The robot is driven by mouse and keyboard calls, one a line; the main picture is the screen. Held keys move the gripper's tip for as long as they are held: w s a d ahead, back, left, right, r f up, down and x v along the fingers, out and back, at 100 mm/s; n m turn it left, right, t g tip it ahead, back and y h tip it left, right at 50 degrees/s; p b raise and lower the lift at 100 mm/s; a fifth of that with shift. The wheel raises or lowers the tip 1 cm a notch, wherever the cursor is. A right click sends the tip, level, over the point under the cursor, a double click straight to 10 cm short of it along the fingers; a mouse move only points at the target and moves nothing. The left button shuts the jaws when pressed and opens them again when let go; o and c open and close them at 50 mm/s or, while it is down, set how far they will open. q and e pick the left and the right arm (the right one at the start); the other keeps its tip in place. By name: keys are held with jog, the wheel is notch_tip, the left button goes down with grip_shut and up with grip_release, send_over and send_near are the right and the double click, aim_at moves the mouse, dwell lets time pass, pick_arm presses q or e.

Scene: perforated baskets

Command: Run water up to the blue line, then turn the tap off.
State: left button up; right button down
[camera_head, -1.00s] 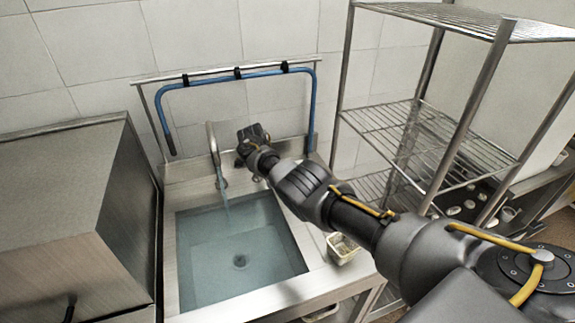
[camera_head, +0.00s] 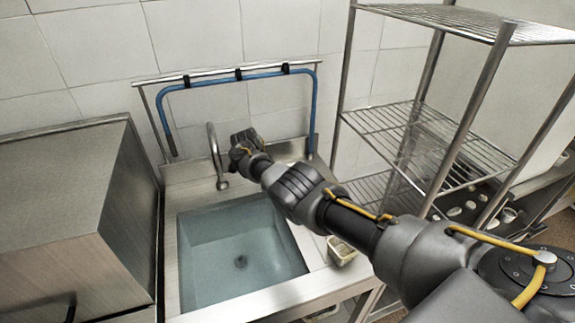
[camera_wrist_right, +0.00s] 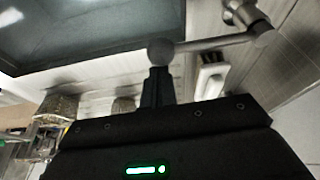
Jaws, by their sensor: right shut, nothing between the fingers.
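The metal tap (camera_head: 214,150) stands at the back of the steel sink (camera_head: 171,250). No stream shows from its spout. Clear bluish water (camera_head: 222,282) lies in the basin, with the drain visible through it. I cannot make out a blue line. My right gripper (camera_head: 244,142) is just right of the tap. In the right wrist view its fingers (camera_wrist_right: 158,80) are shut and empty. Their tips are at the round knob of a metal lever (camera_wrist_right: 210,43); whether they touch it I cannot tell. My left gripper is out of view.
A blue hose (camera_head: 238,76) hangs on a rail behind the sink. A steel cabinet (camera_head: 60,210) stands at the left. A wire shelf rack (camera_head: 405,125) stands at the right. A small container (camera_head: 341,251) sits at the sink's right edge.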

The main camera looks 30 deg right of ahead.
notch_tip(320, 180, up, 10)
jog(key=p, duration=0.2)
jog(key=shift+s+d+p, duration=0.15)
jog(key=shift+d+p, duration=0.15)
jog(key=shift+p, duration=0.05)
jog(key=shift+a+r, duration=0.1)
